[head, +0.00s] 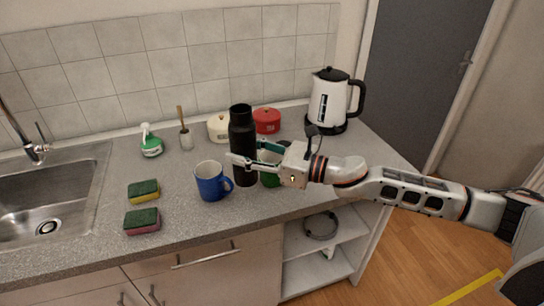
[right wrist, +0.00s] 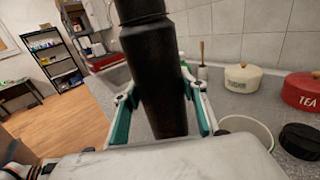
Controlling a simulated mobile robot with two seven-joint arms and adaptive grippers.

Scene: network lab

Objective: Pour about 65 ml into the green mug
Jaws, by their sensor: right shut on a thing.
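A tall black bottle (head: 243,140) stands upright between the fingers of my right gripper (head: 250,156), which is shut on its body. The bottle fills the middle of the right wrist view (right wrist: 158,75), with a teal-padded finger on each side. Its base is at or close to the counter; I cannot tell whether it touches. The green mug (head: 269,180) is just right of the bottle in the head view, partly hidden by my gripper. In the right wrist view the mug (right wrist: 247,130) shows its pale inside and green rim, right of the bottle. My left gripper is not in view.
A blue mug (head: 211,184) stands close left of the bottle. A black round lid-like piece (right wrist: 301,140) lies beside the green mug. Cream (head: 219,128) and red (head: 266,121) canisters and a kettle (head: 331,100) stand behind. Two sponges (head: 142,221) lie near the sink (head: 45,205).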

